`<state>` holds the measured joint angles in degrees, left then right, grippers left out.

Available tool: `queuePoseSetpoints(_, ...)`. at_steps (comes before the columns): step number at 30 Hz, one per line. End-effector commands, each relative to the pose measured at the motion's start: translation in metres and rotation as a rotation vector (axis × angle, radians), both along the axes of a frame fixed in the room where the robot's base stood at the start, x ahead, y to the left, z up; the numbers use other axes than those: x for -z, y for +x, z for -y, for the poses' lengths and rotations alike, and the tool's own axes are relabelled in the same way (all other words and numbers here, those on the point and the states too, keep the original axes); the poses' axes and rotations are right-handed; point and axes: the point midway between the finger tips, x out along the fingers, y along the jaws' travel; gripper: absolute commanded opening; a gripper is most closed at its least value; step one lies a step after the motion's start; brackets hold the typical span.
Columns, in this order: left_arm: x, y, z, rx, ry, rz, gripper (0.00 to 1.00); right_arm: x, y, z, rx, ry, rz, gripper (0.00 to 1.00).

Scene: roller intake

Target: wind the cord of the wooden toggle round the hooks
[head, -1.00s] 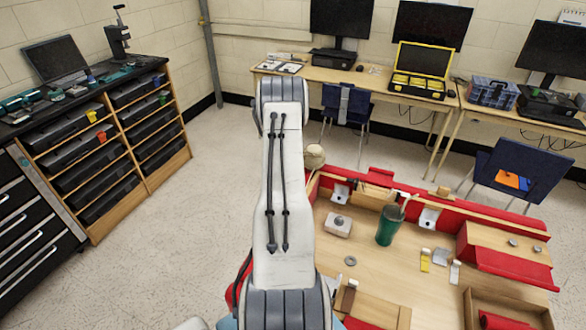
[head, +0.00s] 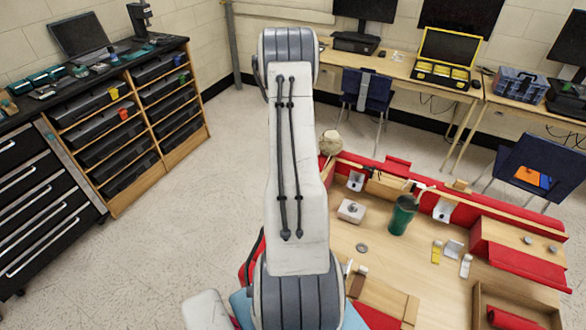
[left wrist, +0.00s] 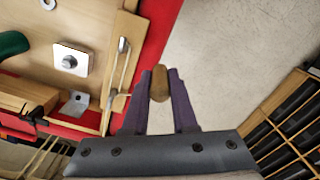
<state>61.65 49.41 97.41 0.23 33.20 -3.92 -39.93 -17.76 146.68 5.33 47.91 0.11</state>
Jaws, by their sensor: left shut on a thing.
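In the left wrist view, my left gripper (left wrist: 160,92) has its purple fingers shut on the brown wooden toggle (left wrist: 160,80). The toggle stands out past the fingertips, over the floor beside the bench's red edge. A slim metal piece (left wrist: 124,50) with a pale strand by it lies along the wooden rim, left of the fingers. I cannot tell whether it is one of the hooks or how the cord runs. My right gripper is in neither view.
The wooden bench (head: 400,262) has red sides. It holds a green cup (head: 402,215), a white block with a knob (head: 351,211), a grey ring (head: 361,247) and small tags. A beige rounded thing (head: 331,142) is at its far left corner. Open floor (head: 190,250) lies to the left.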

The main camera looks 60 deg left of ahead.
Motion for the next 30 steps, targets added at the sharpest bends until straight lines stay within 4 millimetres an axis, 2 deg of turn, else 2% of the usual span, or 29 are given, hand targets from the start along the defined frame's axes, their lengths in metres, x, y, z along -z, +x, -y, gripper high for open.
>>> queuePoseSetpoints(8,0.0,-0.001,0.001,0.0,0.0,0.0,0.0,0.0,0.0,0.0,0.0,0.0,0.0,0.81)
queuePoseSetpoints(15,-0.001,-0.023,0.03,-0.001,-0.002,-0.001,0.0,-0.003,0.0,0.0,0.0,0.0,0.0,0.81)
queuePoseSetpoints(19,0.0,-0.031,0.04,-0.001,0.0,0.0,0.0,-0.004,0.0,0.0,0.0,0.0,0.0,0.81)
queuePoseSetpoints(27,0.0,-0.031,0.041,0.0,0.001,0.001,0.0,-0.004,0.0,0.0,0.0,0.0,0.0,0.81)
queuePoseSetpoints(30,0.0,-0.029,0.049,0.002,-0.001,-0.001,0.0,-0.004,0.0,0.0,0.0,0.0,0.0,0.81)
